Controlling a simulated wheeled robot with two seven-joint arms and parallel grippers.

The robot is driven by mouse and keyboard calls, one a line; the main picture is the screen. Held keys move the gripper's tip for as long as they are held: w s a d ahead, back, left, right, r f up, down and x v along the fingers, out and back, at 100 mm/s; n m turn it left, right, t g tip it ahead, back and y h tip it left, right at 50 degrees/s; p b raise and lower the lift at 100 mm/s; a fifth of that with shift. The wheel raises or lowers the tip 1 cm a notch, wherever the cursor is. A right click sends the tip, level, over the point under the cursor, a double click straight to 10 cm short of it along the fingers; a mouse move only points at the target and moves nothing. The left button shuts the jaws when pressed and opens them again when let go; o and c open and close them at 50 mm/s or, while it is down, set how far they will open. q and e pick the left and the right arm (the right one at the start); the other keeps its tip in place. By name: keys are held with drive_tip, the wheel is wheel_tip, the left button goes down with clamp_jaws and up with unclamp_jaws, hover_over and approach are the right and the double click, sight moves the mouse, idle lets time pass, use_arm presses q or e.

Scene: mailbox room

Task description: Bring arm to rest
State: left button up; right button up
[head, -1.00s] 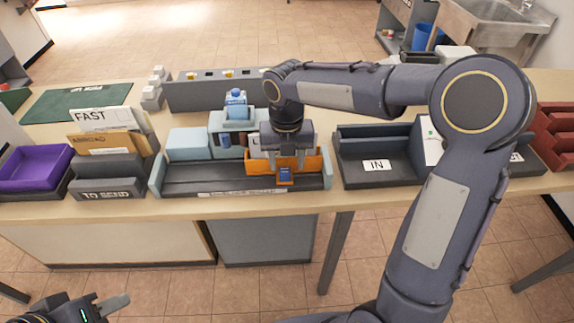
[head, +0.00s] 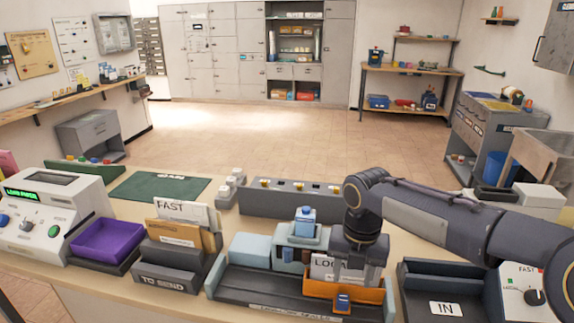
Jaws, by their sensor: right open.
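My right arm (head: 440,222) comes in from the right edge of the head view, bent down at the wrist. My right gripper (head: 355,272) points down over the orange tray (head: 338,291) and is open. A white card marked "LOCA…" (head: 324,268) stands in the orange tray, partly behind the gripper. The fingertips are partly lost against the tray, so I cannot tell whether they touch anything. A small blue item (head: 343,302) shows at the tray's front. My left arm and gripper are outside the view.
Left are the "TO SEND" rack (head: 165,281), purple tray (head: 107,240) and a scale-like machine (head: 48,218). Right is the "IN" tray (head: 445,309). Open floor (head: 270,140) lies beyond the counter.

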drive_tip(key=s+d+m+t+y, duration=0.1)
drive_tip(key=s+m+t, duration=0.1)
drive_tip(key=s+m, duration=0.9)
drive_tip(key=s+d+f+m+t+y, duration=0.1)
drive_tip(key=s+m, duration=0.9)
drive_tip(key=m, duration=1.2)
drive_tip(key=shift+s+d+f+t+y+p, duration=0.2)
drive_tip(key=shift+s+t+y+p, duration=0.2)
drive_tip(key=shift+t+y, duration=0.6)
